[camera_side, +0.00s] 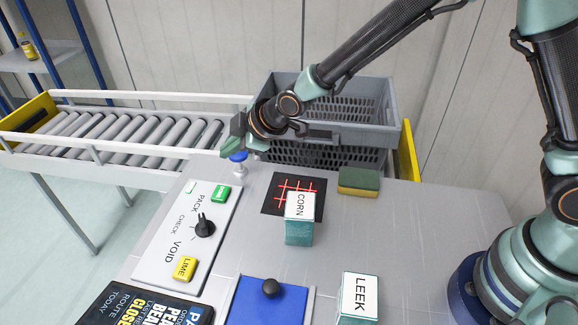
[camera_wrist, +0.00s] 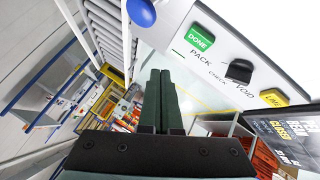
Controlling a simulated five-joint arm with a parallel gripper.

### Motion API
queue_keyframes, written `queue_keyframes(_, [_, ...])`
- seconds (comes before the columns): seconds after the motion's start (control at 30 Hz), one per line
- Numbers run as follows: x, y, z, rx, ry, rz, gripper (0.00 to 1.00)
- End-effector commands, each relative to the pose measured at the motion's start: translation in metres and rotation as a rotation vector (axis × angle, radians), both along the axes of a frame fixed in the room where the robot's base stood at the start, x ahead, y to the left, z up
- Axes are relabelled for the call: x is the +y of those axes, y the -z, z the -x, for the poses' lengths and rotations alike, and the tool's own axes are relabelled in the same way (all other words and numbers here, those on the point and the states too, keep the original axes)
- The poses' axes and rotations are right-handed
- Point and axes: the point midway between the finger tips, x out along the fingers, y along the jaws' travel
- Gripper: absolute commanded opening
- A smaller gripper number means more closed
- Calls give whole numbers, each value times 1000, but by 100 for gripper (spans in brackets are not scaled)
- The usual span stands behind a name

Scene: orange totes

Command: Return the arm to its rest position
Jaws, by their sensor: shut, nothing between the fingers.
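My gripper (camera_side: 232,147) is shut and empty in the side view, held above the back left of the grey table, in front of the grey crate. Its two dark green fingers (camera_wrist: 161,100) lie together in the wrist view. A blue round knob (camera_side: 239,157) on a short stand is just below and beside the fingertips in the side view. I cannot tell whether they touch. My arm reaches out from the right, stretched across above the table.
A grey crate (camera_side: 392,130) stands at the back. A CORN box (camera_side: 299,232), a sponge (camera_side: 359,182), a LEEK box (camera_side: 357,300) and a blue panel with a black knob (camera_side: 270,288) are on the table. A control panel (camera_side: 160,245) lies left; a roller conveyor (camera_side: 130,128) runs behind.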

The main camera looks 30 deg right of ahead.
Motion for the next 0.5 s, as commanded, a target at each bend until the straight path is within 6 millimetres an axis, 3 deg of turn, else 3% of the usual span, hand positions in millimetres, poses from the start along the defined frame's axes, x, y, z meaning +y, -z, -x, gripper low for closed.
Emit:
queue_keyframes(0.1, [-38,-37,5,42,113,-39,0])
queue_keyframes(0.27, [-91,-77,27,115,280,-92,0])
queue_keyframes(0.5, [-163,-120,80,214,534,-179,0])
